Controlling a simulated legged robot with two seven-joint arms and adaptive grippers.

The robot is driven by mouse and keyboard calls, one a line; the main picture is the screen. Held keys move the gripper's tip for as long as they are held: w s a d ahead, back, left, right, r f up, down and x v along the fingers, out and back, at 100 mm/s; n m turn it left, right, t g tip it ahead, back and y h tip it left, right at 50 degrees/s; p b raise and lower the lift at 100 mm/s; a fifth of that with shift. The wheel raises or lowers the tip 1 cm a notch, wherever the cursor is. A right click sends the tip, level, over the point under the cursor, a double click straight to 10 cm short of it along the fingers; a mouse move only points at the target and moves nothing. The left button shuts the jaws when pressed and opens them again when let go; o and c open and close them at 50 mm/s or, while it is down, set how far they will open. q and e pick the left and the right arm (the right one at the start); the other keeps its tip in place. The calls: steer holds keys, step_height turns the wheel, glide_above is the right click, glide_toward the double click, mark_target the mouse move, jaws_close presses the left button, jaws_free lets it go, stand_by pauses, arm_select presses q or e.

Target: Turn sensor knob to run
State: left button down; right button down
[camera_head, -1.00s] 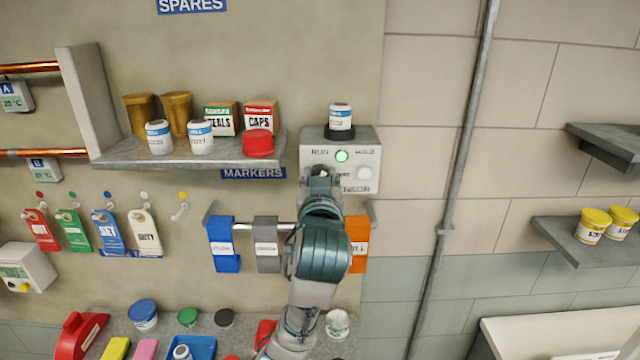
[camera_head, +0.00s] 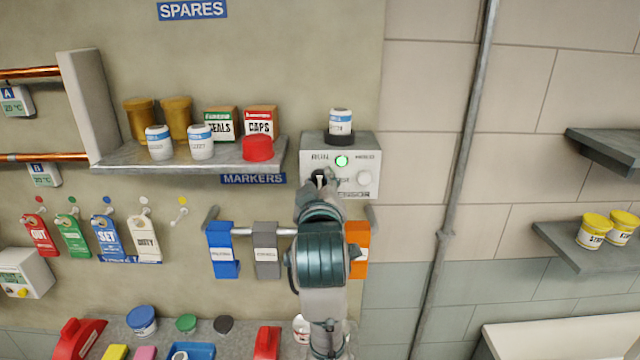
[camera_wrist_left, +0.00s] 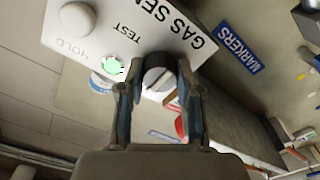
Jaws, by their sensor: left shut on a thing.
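The sensor box (camera_head: 347,188) is a pale wall panel with RUN, HOLD and TEST lettering, a lit green lamp (camera_head: 341,160) and a white round button (camera_head: 364,178). Its dark round sensor knob (camera_head: 319,177) has a white pointer line. In the left wrist view the knob (camera_wrist_left: 158,76) sits between both fingertips, and the label beside it begins GAS SEN. My left gripper (camera_wrist_left: 156,88) is shut on the knob, one finger on each side. In the head view my left gripper (camera_head: 322,186) partly covers the knob and nearby lettering. My right gripper is out of view.
A white and blue bottle (camera_head: 340,122) stands on top of the box. Left of it, a shelf (camera_head: 190,155) holds jars, boxes and a red cap. A vertical pipe (camera_head: 455,180) runs to the right.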

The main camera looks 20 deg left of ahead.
arm_select(q)
steer(key=shift+w+f, duration=0.1)
steer(key=shift+f, duration=0.15)
steer(key=c, duration=0.8)
jaws_free()
steer(key=shift+r, duration=0.1)
steer(key=shift+o, duration=0.2)
steer(key=shift+d+r, duration=0.1)
steer(key=shift+s, duration=0.35)
steer(key=v, duration=1.1)
steer(key=shift+d, duration=0.2)
